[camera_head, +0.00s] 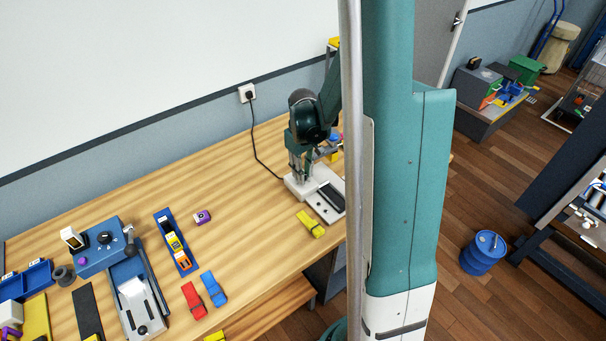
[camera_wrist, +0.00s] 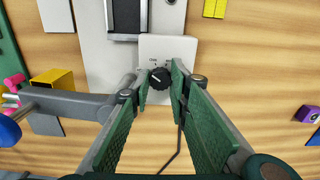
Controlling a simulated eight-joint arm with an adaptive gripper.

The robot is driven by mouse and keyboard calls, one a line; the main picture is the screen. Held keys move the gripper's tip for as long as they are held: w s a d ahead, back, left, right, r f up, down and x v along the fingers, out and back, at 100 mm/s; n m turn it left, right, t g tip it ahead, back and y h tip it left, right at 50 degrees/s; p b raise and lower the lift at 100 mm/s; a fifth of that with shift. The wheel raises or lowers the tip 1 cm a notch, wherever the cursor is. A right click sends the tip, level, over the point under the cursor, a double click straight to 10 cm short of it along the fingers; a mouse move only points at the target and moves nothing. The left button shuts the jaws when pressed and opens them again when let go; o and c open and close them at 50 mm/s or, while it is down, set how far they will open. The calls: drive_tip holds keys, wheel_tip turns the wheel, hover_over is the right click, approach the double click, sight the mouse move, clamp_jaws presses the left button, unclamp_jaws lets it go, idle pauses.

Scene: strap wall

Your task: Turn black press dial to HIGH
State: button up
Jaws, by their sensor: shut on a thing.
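The black press dial (camera_wrist: 159,78) sits on a light grey plate (camera_wrist: 176,47) at the end of the press base (camera_wrist: 98,48). A pale mark shows on the dial, and small labels stand above it, too small to read surely. My gripper (camera_wrist: 160,80) has its green-padded fingers on both sides of the dial, shut on it. In the head view, my gripper (camera_head: 299,174) reaches down at the back end of the light press base (camera_head: 318,205); the dial is hidden there.
A grey lever (camera_wrist: 75,105) with a blue knob lies left of my fingers. A yellow clamp (camera_head: 310,224) lies in front of the press. A blue box with a dial (camera_head: 103,246) and a blue tray (camera_head: 176,243) stand further left. The table between is mostly clear.

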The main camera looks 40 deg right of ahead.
idle(0.4)
drive_tip(key=o, duration=0.9)
drive_tip(key=shift+r+m+p, duration=0.1)
drive_tip(key=shift+m+p, duration=0.25)
drive_tip(key=shift+m, duration=0.15)
